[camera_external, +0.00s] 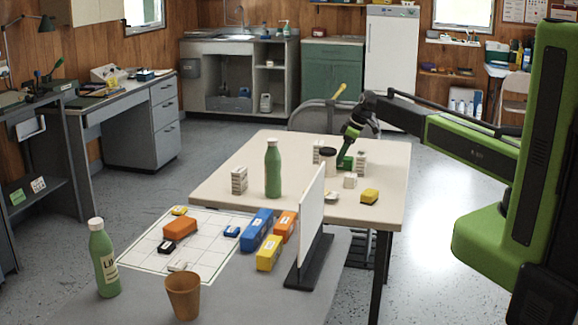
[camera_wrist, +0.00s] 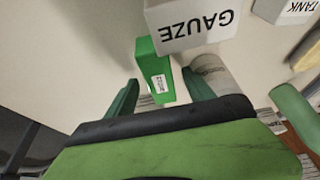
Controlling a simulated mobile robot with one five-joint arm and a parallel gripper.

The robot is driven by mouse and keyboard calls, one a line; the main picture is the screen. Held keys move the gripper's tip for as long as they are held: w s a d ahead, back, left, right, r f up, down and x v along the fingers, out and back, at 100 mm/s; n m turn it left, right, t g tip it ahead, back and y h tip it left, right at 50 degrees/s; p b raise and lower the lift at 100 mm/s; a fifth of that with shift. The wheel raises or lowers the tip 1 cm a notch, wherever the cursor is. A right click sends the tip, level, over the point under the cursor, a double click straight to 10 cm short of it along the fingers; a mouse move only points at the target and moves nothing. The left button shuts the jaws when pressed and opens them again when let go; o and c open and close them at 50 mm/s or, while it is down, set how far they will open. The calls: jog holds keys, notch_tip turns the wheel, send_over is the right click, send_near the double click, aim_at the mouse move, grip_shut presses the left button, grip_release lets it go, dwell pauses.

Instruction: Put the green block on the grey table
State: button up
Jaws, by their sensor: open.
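The green block (camera_external: 346,162) stands on the cream table, among small boxes near its far side. In the wrist view the green block (camera_wrist: 154,72), with a small white label, lies between and just ahead of my two green fingertips. My gripper (camera_external: 348,146) points down at the block from above and is open; it also shows in the wrist view (camera_wrist: 161,88). I cannot tell whether a finger touches the block. The grey table (camera_external: 335,265) is in the foreground, with a white gridded sheet on it.
A gauze box (camera_wrist: 191,22) stands close to the block, with a pale cylinder (camera_wrist: 214,75) near the right finger. A green bottle (camera_external: 273,170) stands on the cream table (camera_external: 225,192). An upright white panel (camera_external: 311,215), several coloured blocks and a brown cup (camera_external: 183,297) occupy the grey table.

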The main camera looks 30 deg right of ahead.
jog(key=b+x, duration=0.1)
jog(key=x, duration=0.2)
jog(key=shift+d+r, duration=0.1)
jog(key=shift+r, duration=0.15)
jog(key=shift+f, duration=0.2)
grip_shut()
